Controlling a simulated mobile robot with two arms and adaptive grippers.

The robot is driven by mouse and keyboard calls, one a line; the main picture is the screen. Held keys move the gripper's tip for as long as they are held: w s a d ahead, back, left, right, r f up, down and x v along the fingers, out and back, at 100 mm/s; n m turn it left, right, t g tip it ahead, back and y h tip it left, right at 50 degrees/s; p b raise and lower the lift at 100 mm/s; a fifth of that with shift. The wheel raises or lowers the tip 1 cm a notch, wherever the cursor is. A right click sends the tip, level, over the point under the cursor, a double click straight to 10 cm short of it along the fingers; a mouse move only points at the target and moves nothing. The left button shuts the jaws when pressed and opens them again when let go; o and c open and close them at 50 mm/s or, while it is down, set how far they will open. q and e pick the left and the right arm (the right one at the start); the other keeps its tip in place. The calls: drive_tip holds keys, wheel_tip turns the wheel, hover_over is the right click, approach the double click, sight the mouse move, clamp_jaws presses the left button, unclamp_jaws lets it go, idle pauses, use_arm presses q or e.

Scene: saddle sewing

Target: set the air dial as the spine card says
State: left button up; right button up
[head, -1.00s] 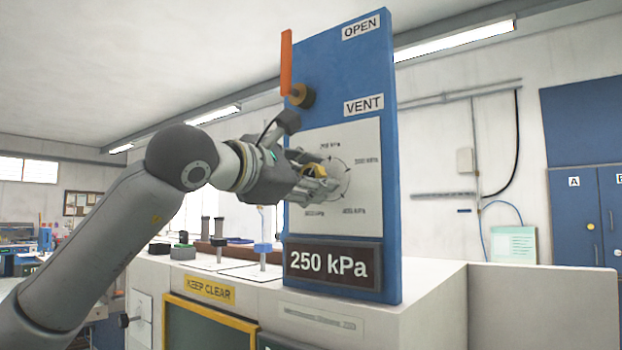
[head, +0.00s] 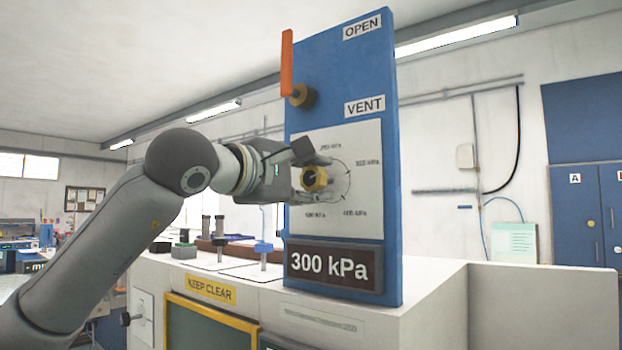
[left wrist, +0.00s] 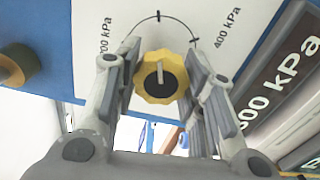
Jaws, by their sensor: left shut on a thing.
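The air dial is a yellow knob (head: 315,179) on a white scale plate (head: 362,150) with kPa marks, fixed to an upright blue panel (head: 388,120). My left gripper (head: 318,180) is shut on the knob. In the left wrist view my left gripper (left wrist: 160,85) has a finger on each side of the yellow knob (left wrist: 148,92), whose dark centre bears a pale pointer line. The display (head: 328,266) below the plate reads 300 kPa. No spine card can be made out. My right gripper is not in view.
An orange lever (head: 287,62) stands upright on the panel's left edge, with OPEN and VENT labels beside it. Black, green and blue-topped pieces stand on the white bench top (head: 430,280) behind my arm. Blue cabinets (head: 583,215) stand at the right.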

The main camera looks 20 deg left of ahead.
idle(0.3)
use_arm(q)
drive_tip(key=o, duration=1)
drive_tip(key=v, duration=1.2)
